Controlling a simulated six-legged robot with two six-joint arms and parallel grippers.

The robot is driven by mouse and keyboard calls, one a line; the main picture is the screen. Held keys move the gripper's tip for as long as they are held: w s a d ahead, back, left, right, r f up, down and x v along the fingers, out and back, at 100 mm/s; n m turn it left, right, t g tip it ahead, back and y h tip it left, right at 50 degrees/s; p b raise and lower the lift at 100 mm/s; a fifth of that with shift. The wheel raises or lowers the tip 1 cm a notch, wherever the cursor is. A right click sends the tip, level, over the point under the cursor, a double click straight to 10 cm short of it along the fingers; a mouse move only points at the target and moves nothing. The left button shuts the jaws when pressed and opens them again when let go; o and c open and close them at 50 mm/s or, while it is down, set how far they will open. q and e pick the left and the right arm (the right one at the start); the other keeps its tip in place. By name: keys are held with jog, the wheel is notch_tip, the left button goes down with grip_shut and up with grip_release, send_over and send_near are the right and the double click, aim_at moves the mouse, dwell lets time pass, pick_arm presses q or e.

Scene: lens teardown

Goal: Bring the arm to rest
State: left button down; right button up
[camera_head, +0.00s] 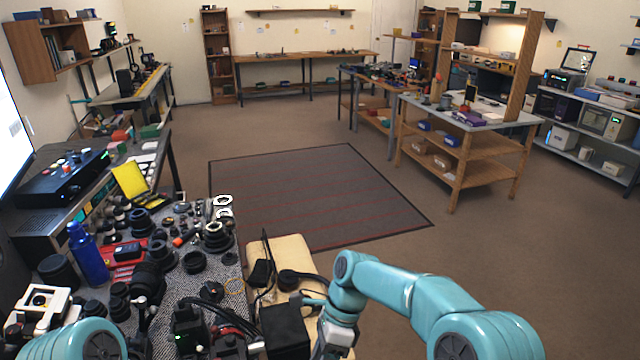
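My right arm (405,287) is teal and comes in from the bottom right, bending down at its wrist over the right side of the pale board. My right gripper (328,345) points down at the bottom edge of the picture beside a black box. Its fingertips are not clear, so I cannot tell whether it is open or holds anything. Of my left arm (80,340), only a rounded teal link shows at the bottom left corner. My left gripper does not show.
A cluttered bench holds several black lens parts (147,282), a blue bottle (87,254) and a red tray (118,258). A pale board (292,255) carries a black box (284,330) and cables. A dark floor mat (315,195) and open floor lie beyond.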

jog(key=s+d+f+n+t, duration=0.2)
jog(key=s+d+f+n, duration=0.4)
jog(key=s+f, duration=0.4)
jog(key=s+d+f+n+t, duration=0.3)
jog(key=s+d+f+n, duration=0.2)
jog(key=s+f+n, duration=0.4)
jog(key=shift+s+d+f, duration=0.35)
jog(key=shift+s+f, duration=0.25)
jog(key=shift+f, duration=0.05)
